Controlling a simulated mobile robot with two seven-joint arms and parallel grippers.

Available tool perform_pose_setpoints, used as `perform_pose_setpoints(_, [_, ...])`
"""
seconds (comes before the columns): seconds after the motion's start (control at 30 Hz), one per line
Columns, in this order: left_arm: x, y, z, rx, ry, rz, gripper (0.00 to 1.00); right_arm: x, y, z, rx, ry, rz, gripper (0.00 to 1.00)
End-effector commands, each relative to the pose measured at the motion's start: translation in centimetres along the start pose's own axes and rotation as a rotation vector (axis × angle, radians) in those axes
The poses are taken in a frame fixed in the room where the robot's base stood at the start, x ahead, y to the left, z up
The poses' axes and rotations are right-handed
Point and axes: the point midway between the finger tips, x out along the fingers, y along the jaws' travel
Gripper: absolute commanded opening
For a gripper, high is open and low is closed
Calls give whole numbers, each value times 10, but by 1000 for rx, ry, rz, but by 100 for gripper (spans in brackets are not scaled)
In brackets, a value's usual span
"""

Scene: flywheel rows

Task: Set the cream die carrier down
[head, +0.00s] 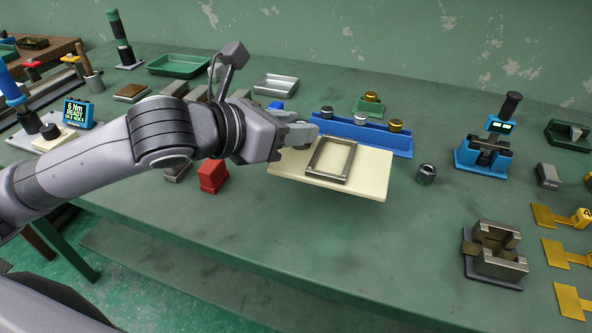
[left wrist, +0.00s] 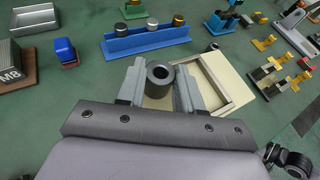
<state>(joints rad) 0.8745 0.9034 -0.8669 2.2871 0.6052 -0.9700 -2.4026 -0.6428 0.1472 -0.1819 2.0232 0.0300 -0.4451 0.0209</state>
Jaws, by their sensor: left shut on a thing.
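The cream die carrier (head: 372,176) is a flat cream plate with a grey rectangular frame (head: 326,177) on it. My left gripper (head: 303,131) reaches over its left end. In the left wrist view my left gripper (left wrist: 160,88) has its two fingers on either side of a dark hollow cylinder (left wrist: 160,73) at that end. It is shut on this upright part of the carrier, whose plate (left wrist: 232,72) extends to the right. In the head view the plate looks level, with a soft shadow on the bench below its front edge. The fingers hide the cylinder there. My right gripper is not in view.
A blue rack (head: 375,138) with several knobs stands close behind the carrier. A red block (head: 212,177) lies left of it, and a small dark cylinder (head: 426,174) right of it. A metal fixture (head: 497,252) stands front right. The green bench (head: 340,240) is clear in front.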

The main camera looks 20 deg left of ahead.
Motion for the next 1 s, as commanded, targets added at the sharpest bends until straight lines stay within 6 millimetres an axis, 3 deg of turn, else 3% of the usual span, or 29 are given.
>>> perform_pose_setpoints(0.1, [10, 0, -24, -2, -2, -1, 0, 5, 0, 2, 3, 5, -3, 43])
perform_pose_setpoints(0.37, [17, 0, -40, -1, -5, 0, 0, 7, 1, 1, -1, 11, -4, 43])
perform_pose_setpoints(0.6, [29, 0, -69, -1, -4, -1, 0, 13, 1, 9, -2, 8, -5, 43])
perform_pose_setpoints(0.97, [30, 0, -71, 1, -6, 0, 0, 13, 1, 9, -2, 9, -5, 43])
perform_pose_setpoints(1.0, [31, 0, -73, 0, -2, 1, 45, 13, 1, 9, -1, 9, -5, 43])
